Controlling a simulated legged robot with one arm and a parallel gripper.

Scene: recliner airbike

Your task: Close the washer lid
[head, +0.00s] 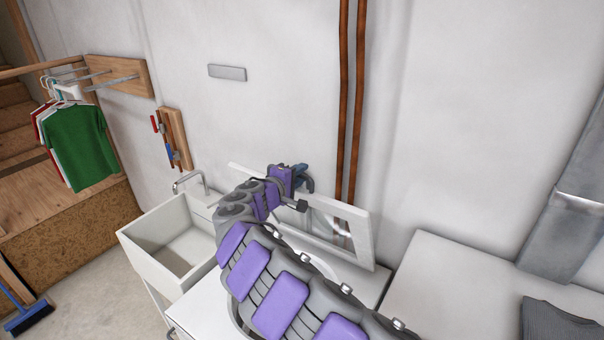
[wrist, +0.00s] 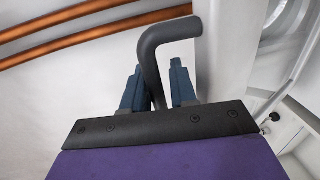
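The washer lid (head: 355,245) is a white panel with a clear window, standing raised close to the wall behind the white washer (head: 195,312). The lid's pale edge also shows in the wrist view (wrist: 215,65). My gripper (head: 303,176) is at the top of the lid, with my purple and grey arm covering part of the lid and the washer opening. In the wrist view its two blue fingers (wrist: 157,87) are apart. A dark curved bar (wrist: 152,55) passes between them and bends right toward the lid's edge; its lower end is hidden.
A white sink (head: 150,235) stands left of the washer. A white-topped surface (head: 440,275) is on the right, with dark folded cloth (head: 560,320). Copper pipes (head: 350,100) run down the wall behind the lid. A grey duct (head: 570,210) is at far right.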

